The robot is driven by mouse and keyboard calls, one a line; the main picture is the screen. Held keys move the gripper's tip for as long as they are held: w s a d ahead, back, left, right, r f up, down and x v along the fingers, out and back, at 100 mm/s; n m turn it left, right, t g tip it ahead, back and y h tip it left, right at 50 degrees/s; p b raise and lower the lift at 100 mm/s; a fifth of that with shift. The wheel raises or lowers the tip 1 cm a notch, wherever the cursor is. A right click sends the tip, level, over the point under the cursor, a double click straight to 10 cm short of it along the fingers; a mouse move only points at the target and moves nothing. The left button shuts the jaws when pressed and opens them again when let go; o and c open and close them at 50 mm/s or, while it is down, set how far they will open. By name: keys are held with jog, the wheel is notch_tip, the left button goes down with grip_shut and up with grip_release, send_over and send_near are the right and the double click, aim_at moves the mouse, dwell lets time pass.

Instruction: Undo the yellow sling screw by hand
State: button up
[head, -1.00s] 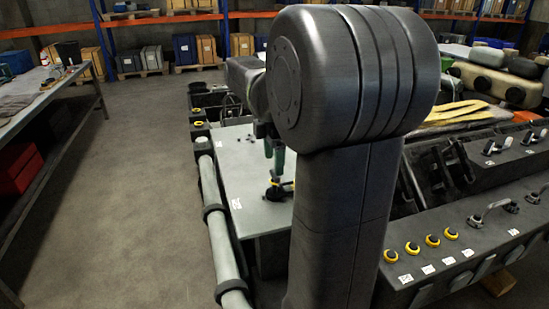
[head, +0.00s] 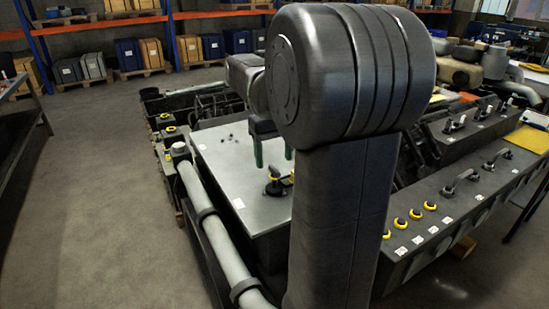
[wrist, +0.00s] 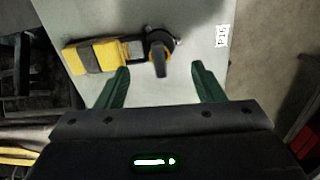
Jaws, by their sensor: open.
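The sling screw (wrist: 158,52) is a dark knob and lever in a yellow ring, on a pale grey plate (wrist: 205,50). A yellow and black sling strap (wrist: 102,54) runs left from it in the wrist view. The screw also shows in the head view (head: 275,187), standing on the plate beside my arm, which hides part of that area. My gripper (wrist: 160,68) has two green fingers, open and empty. They stand apart on either side of the screw's lever in the wrist view. In the head view my gripper (head: 272,158) hangs above the screw, with a visible gap.
A thick grey pipe (head: 214,232) runs along the plate's left edge. Several yellow-ringed knobs (head: 415,214) and handles sit on the engine block at right. Small dark bits (head: 232,137) lie on the plate. The floor at left is clear.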

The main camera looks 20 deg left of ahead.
aim_at(274, 168)
jog(key=m, duration=0.9)
jog(key=shift+m, duration=0.3)
jog(key=m, duration=0.5)
jog(key=shift+m, duration=0.3)
jog(key=m+b, duration=0.1)
jog(key=m, duration=0.2)
jog(key=shift+f, duration=0.1)
jog(key=m+b, duration=0.1)
jog(key=m, duration=0.2)
jog(key=shift+b, duration=0.35)
jog(key=m+b, duration=0.2)
jog(key=m, duration=0.2)
jog(key=shift+m, duration=0.3)
jog(key=shift+r+m+p, duration=0.3)
jog(key=shift+m+p, duration=0.3)
jog(key=shift+m, duration=0.5)
jog(key=m+p, duration=0.1)
jog(key=m, duration=0.2)
jog(key=m+p, duration=0.2)
jog(key=m, duration=0.2)
notch_tip(274, 168, down, 6)
jog(key=b, duration=0.3)
jog(key=shift+r, duration=0.25)
